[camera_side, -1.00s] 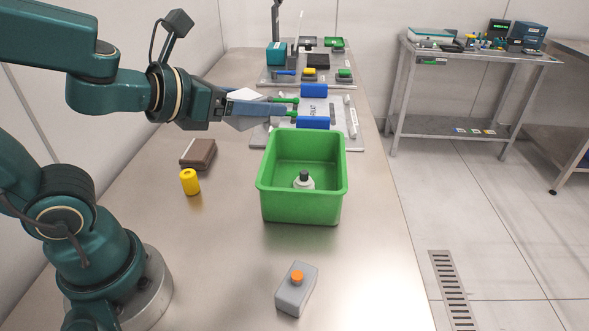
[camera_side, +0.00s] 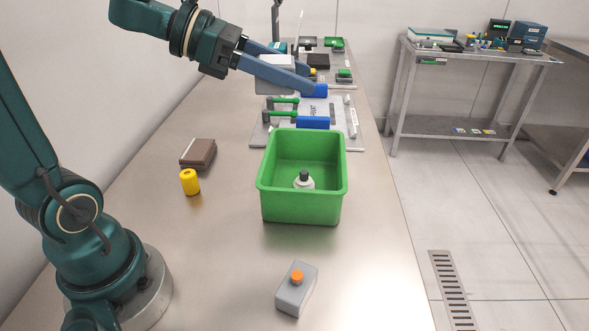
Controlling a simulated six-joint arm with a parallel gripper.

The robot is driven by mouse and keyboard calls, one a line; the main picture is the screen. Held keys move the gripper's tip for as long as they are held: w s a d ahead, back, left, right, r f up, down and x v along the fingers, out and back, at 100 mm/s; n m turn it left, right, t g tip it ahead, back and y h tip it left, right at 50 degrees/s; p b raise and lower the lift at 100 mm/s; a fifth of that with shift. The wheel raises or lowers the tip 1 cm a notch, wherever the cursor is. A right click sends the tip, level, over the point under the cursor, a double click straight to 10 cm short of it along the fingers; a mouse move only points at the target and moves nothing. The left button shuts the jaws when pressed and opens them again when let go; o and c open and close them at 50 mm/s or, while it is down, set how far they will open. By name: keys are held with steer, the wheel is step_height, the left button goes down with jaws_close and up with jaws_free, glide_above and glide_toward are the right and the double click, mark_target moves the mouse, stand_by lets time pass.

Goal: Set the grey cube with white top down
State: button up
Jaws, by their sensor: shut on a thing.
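The grey cube with a white top (camera_side: 277,62) is held between the blue-grey fingers of my gripper (camera_side: 303,79). Its white top shows above the near finger, and a bit of its grey side shows below it. The finger hides the middle of the cube. My gripper is shut on it, reaching from the upper left, and the cube appears raised in front of the grey plate (camera_side: 335,113). I cannot tell its exact height.
A green bin (camera_side: 303,205) holds a white bottle with a black cap (camera_side: 304,181). Blue blocks (camera_side: 313,122) and green-tipped rods (camera_side: 284,112) are on the plate.

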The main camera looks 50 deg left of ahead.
steer(key=w+d+f+m+g+h, duration=0.2)
steer(key=d+f+m+g+h, duration=0.2)
steer(key=d+f+m+g, duration=0.15)
steer(key=m+g+h, duration=0.1)
steer(key=m+g, duration=0.4)
glide_above(387, 309)
step_height(387, 309, down, 15)
steer(key=shift+f, duration=2.2)
steer(key=shift+f, duration=0.6)
steer(key=o, duration=1.4)
